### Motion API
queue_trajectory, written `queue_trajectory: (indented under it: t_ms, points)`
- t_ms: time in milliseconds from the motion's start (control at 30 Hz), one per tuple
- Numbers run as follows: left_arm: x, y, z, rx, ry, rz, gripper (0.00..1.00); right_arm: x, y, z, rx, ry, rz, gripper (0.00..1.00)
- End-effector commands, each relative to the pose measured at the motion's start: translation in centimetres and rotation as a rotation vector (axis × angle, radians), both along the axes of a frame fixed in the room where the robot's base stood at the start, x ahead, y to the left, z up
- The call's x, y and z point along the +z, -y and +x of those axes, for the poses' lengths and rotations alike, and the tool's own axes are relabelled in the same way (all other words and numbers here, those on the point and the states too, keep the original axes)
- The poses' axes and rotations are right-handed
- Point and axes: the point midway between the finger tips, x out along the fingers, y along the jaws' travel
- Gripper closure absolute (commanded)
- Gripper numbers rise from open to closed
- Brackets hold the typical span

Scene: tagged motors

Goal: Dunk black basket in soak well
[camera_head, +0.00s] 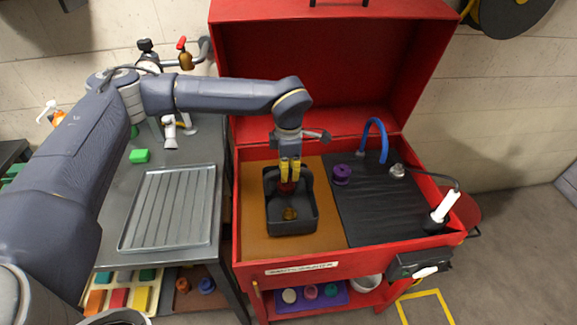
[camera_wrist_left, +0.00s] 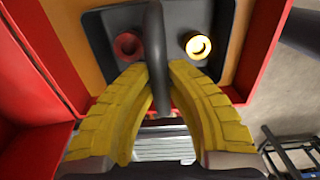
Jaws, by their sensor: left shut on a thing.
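The black basket (camera_head: 291,222) is at the left side of the open red washer, over the amber-brown soak well (camera_head: 328,222). I cannot tell how deep it sits relative to the well's surface. A brass-coloured part (camera_head: 290,213) and a red part (camera_head: 287,187) lie inside it. My left gripper (camera_head: 290,172) is above the basket, pointing down. In the left wrist view, its yellow fingers (camera_wrist_left: 160,105) are shut on the basket's upright black handle (camera_wrist_left: 156,50). The red part (camera_wrist_left: 128,46) and the brass part (camera_wrist_left: 198,46) show on either side of the handle. My right gripper is not in view.
The washer's red lid (camera_head: 305,70) stands open behind. To the right, a black ribbed drainboard (camera_head: 380,210) holds a purple part (camera_head: 342,174), a metal part (camera_head: 397,170) and a blue hose (camera_head: 377,135). A grey tray (camera_head: 170,208) lies on the bench to the left.

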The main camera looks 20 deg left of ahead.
Motion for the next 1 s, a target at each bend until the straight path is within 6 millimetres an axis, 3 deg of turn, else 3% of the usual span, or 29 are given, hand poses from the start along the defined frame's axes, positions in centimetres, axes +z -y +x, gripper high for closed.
queue_trajectory:
  t_ms: [1000]
  points:
    - [-7.1, 0.1, 0.1, 0.001, 0.000, -0.001, 1.00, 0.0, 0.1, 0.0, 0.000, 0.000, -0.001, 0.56]
